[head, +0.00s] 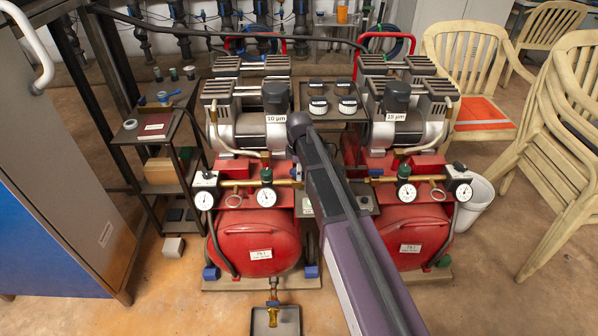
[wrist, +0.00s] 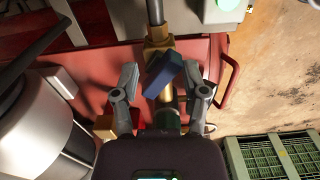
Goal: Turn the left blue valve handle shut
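In the wrist view a blue valve handle (wrist: 164,74) sits on a brass valve (wrist: 158,47) in a pipe running over a red tank. The handle lies tilted across the pipe line. My gripper (wrist: 168,82) is open, one finger on each side of the handle, with a visible gap on both sides. In the head view my arm reaches over the middle of the two compressors, and my gripper is hidden behind it. A small blue handle (head: 273,303) also shows on the brass drain below the left red tank (head: 255,243).
A white cylinder (wrist: 38,130) is close on the left in the wrist view, and a green crate (wrist: 275,157) lies lower right. Stacked chairs (head: 565,150) and a shelf (head: 160,135) flank the compressors.

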